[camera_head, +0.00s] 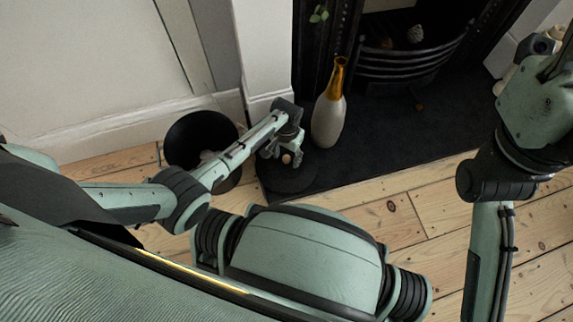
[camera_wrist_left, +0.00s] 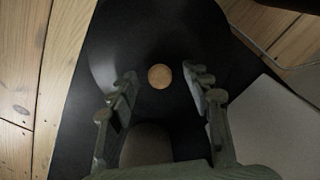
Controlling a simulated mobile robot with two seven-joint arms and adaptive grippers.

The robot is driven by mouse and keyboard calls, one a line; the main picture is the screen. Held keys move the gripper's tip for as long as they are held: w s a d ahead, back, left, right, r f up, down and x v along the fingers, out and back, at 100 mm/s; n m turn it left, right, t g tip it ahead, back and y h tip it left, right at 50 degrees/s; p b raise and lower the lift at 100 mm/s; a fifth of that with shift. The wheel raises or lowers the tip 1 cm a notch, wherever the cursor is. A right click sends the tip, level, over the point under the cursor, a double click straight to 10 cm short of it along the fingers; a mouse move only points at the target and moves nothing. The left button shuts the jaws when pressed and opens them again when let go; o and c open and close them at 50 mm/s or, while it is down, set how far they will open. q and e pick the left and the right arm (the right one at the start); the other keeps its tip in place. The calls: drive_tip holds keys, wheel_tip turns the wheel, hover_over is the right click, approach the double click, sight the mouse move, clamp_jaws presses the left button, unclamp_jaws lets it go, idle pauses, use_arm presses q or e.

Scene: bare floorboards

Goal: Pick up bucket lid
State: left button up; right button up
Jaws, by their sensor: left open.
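The bucket lid (camera_head: 290,182) is a dark round disc lying flat at the near left corner of the black hearth slab. Its round wooden knob (camera_head: 286,159) stands up in the middle. The lid also shows in the left wrist view (camera_wrist_left: 160,45), dark against the dark slab, with its knob (camera_wrist_left: 159,76) close to the line between my fingertips. My left gripper (camera_head: 281,154) is open and empty over the lid, its fingers on either side of the knob. Whether they touch it, I cannot tell. My right forearm shows at the right; its gripper is not visible.
A black open bucket (camera_head: 185,138) stands left of the lid by the wall, partly hidden behind my left forearm. A white and gold vase (camera_head: 329,118) stands just right of my left gripper. The fireplace grate (camera_head: 410,65) is behind. Floorboards in front are clear.

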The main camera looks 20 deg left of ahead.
use_arm(q)
drive_tip(key=shift+r, duration=0.1)
drive_tip(key=shift+c, duration=0.5)
clamp_jaws()
drive_tip(key=shift+r, duration=0.1)
